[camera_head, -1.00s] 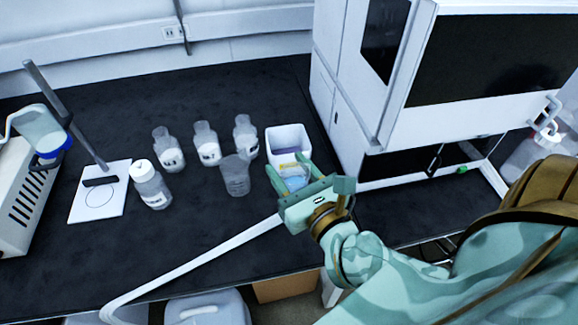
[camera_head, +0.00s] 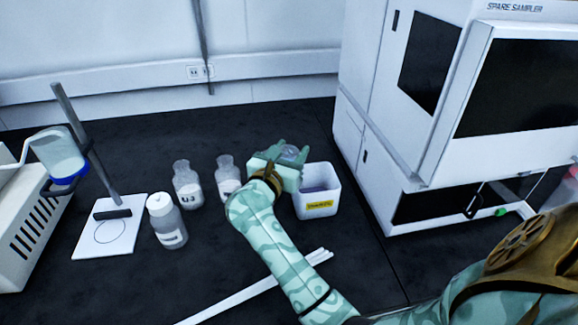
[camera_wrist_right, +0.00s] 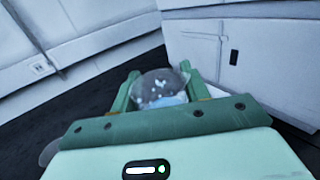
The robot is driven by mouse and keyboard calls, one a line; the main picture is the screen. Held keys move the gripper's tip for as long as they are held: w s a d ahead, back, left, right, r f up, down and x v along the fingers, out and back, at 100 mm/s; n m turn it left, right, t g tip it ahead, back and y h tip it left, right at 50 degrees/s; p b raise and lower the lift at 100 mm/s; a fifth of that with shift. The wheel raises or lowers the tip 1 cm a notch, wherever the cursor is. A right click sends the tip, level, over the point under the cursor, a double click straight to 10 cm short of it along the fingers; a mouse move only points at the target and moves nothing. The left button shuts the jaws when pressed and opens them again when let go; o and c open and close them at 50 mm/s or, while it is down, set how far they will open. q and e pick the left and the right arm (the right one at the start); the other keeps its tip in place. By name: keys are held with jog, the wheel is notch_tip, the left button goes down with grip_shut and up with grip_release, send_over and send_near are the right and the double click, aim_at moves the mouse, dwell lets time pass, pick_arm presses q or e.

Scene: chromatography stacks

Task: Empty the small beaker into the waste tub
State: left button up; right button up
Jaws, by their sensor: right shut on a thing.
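The white waste tub (camera_head: 318,210), with a yellow label on its front, stands on the dark bench. My right gripper (camera_head: 285,155) is shut on the small clear beaker (camera_head: 293,153), just behind and left of the tub's rim in the head view. I cannot tell how high the beaker is held or how far it tilts. In the right wrist view the beaker (camera_wrist_right: 158,88) sits between the two green fingers (camera_wrist_right: 160,90), with pale blue showing low in it. My left gripper is not in view.
Two bottles (camera_head: 187,187) (camera_head: 227,175) stand left of my right gripper, and a white-capped bottle (camera_head: 167,222) further left. A stirrer plate (camera_head: 110,240) with a post is at the left. The large white sampler (camera_head: 420,120) stands close to the tub's right.

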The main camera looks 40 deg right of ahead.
jog(key=m+g, duration=0.1)
jog(key=w+m+g+y+p, duration=0.1)
jog(key=m, duration=0.1)
jog(key=d+f+m+g+p, duration=0.1)
jog(key=shift+w+m, duration=0.4)
jog(key=shift+s+d+y, duration=0.1)
jog(key=shift+d+y, duration=0.05)
jog(key=shift+y, duration=0.15)
jog(key=shift+f, duration=0.2)
jog(key=shift+s+d+m, duration=0.25)
jog(key=shift+d+m, duration=0.05)
jog(key=shift+m, duration=0.2)
jog(key=shift+y, duration=0.3)
